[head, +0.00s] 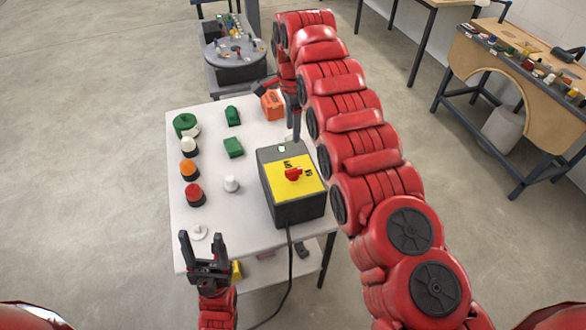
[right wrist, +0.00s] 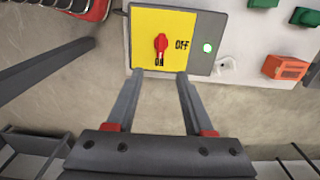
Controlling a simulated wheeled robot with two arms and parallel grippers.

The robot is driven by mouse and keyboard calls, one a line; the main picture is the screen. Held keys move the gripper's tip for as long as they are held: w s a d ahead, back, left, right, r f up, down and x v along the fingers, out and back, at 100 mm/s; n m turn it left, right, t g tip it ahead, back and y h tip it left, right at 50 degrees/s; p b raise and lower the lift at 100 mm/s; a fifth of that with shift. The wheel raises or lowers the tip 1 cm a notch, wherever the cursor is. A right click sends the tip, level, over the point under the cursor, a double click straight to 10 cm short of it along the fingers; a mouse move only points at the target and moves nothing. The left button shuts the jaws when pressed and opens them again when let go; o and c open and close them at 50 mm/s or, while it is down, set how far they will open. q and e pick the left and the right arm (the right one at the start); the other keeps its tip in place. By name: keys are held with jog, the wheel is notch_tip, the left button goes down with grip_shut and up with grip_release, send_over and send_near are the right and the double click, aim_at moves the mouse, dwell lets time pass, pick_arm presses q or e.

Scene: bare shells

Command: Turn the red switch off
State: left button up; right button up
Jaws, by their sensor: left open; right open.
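The red switch (head: 293,174) is a knob on the yellow face of a dark grey box (head: 296,212) on the white table. In the right wrist view the switch (right wrist: 160,44) lies in line with the ON mark (right wrist: 159,62), and OFF (right wrist: 182,44) is to its right. A small lamp (right wrist: 207,47) glows pale green. My right gripper (right wrist: 156,73) is open and empty, its fingertips in the picture just below the switch, apart from it. My left gripper (head: 202,238) is open and empty at the table's near left.
The white table (head: 210,215) also holds red (head: 194,193), orange (head: 189,170) and white buttons, green parts (head: 233,147) and an orange block (head: 272,103). A black cable (head: 290,262) hangs from the box. Other workbenches stand behind and right.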

jog(key=b, duration=0.6)
send_over(293, 170)
notch_tip(293, 170, down, 6)
notch_tip(293, 170, down, 7)
jog(key=p, duration=0.4)
jog(key=shift+r, duration=0.2)
notch_tip(293, 170, down, 3)
jog(key=shift+w+f+b, duration=0.1)
jog(key=shift+f+b, duration=0.05)
jog(key=shift+b, duration=0.15)
jog(key=shift+f, duration=0.4)
jog(key=shift+c, duration=1)
grip_shut()
